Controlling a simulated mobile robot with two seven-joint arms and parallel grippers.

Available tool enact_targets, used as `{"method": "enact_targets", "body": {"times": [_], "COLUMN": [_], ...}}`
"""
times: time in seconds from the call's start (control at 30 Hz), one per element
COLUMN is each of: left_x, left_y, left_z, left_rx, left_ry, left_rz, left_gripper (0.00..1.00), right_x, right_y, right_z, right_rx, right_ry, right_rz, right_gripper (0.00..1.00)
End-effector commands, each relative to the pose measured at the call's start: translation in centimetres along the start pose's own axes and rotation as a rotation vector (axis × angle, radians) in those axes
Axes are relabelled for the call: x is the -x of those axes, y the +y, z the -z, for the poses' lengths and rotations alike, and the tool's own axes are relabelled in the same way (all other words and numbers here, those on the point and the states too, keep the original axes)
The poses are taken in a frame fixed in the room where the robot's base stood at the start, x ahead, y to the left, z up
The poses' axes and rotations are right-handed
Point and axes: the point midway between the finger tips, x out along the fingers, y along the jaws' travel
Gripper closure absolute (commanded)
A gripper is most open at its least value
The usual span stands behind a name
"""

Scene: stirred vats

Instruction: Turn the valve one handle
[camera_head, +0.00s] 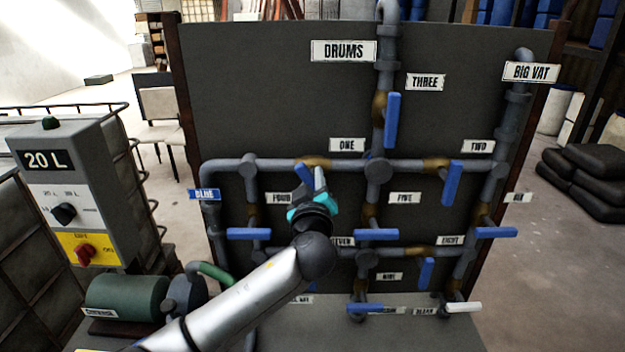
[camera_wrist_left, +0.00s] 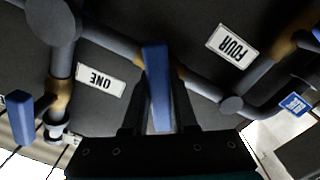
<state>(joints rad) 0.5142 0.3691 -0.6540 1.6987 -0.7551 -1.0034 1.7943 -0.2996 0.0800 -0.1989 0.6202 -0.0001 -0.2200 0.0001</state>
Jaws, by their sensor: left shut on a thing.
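The valve one handle (camera_head: 303,172) is a blue lever below its brass valve body (camera_head: 314,162), on the upper horizontal pipe. The ONE label (camera_head: 347,145) is above and to its right. My left gripper (camera_head: 313,182) is at this handle and partly covers it. In the left wrist view the blue handle (camera_wrist_left: 156,70) runs between the two dark fingers of my left gripper (camera_wrist_left: 161,88), which are shut on it. The ONE label (camera_wrist_left: 100,78) appears upside down there. My right gripper is not in view.
Other blue handles are near, including valve three's (camera_head: 392,120), valve two's (camera_head: 452,184) and one at lower left (camera_head: 249,234). Grey pipes (camera_head: 280,165) cross the dark panel (camera_head: 280,90). A 20 L control box (camera_head: 85,180) and a green motor (camera_head: 125,297) stand left.

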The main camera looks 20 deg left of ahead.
Motion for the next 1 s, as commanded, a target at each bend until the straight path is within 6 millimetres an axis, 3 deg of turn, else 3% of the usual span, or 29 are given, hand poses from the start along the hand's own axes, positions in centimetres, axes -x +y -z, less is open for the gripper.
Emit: {"method": "enact_targets", "body": {"times": [0.47, 0.8, 1.0], "left_x": [0.0, 0.0, 0.0], "left_y": [-0.3, -0.3, -0.2], "left_z": [-0.3, -0.3, -0.1], "left_rx": [-0.051, -0.233, -0.379], "left_ry": [-0.002, -0.003, -0.003], "left_rz": [0.006, 0.006, 0.006], "left_gripper": [1.0, 1.0, 1.0], "right_x": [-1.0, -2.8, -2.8], "right_y": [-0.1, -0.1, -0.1], "right_z": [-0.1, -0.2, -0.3], "right_rx": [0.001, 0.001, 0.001], "right_ry": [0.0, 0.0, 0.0], "right_rz": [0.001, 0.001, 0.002], "right_gripper": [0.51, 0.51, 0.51]}}
